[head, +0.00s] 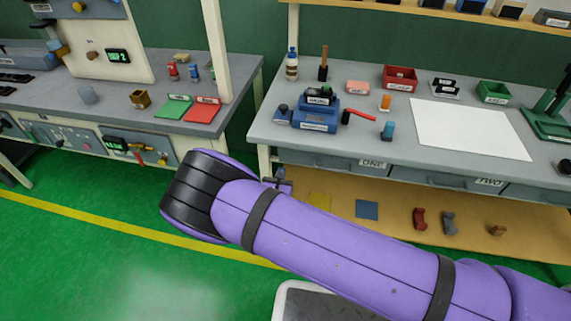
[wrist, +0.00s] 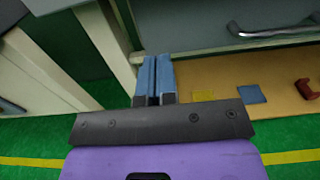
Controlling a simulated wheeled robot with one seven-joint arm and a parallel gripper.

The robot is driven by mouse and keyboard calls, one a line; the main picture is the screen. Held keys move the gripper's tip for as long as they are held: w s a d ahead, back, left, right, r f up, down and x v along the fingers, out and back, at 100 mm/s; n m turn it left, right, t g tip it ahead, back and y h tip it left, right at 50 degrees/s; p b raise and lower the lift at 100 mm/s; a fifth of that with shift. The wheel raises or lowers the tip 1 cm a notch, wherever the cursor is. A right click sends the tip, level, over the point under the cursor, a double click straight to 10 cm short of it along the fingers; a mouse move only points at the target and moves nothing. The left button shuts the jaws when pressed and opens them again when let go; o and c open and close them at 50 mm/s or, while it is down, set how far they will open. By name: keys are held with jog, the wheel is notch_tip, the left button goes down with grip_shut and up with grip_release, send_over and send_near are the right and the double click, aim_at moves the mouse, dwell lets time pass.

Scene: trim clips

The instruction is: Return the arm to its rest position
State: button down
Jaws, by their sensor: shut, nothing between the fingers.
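My purple arm (head: 340,250) reaches from the lower right across the front of the workbench in the head view. Its bulky dark elbow or wrist end is at the left, over the green floor. My gripper (wrist: 156,75) shows in the wrist view with its two blue fingers side by side, shut and empty. It points toward the bench leg and the lower shelf under the drawers. In the head view the gripper is mostly hidden behind the arm; only a small dark part shows above it.
The right bench (head: 270,125) holds a blue fixture (head: 316,118), a red bin (head: 400,78), a green bin (head: 493,92) and a white sheet (head: 470,128). Its lower shelf (head: 390,222) bears a blue square (head: 367,209) and clips. A left bench (head: 235,82) stands apart. Green floor (head: 90,250) is open at left.

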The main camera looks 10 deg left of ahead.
jog(key=shift+s+a, duration=0.1)
jog(key=shift+s, duration=2.65)
jog(key=w+d+r+m+g+h, duration=0.2)
jog(key=d+r+m+g+h, duration=0.35)
jog(key=d+r+m, duration=0.8)
jog(key=w+d+r+m+g+h, duration=0.25)
jog(key=d+r+m+g, duration=0.55)
jog(key=d+r, duration=0.95)
jog(key=s+d+r+m+g+y, duration=0.35)
jog(key=s+d+r+m, duration=0.5)
jog(key=s+r, duration=0.55)
jog(key=s+d+r+m+t+y, duration=0.1)
jog(key=s+r+m+t+y, duration=0.1)
jog(key=s, duration=0.5)
jog(key=s+d+r+m+t+y, duration=0.2)
jog(key=s+r+m+y, duration=0.1)
jog(key=s+r, duration=0.2)
jog(key=shift+s, duration=1.2)
jog(key=shift+d+y, duration=0.1)
jog(key=shift+y, duration=0.15)
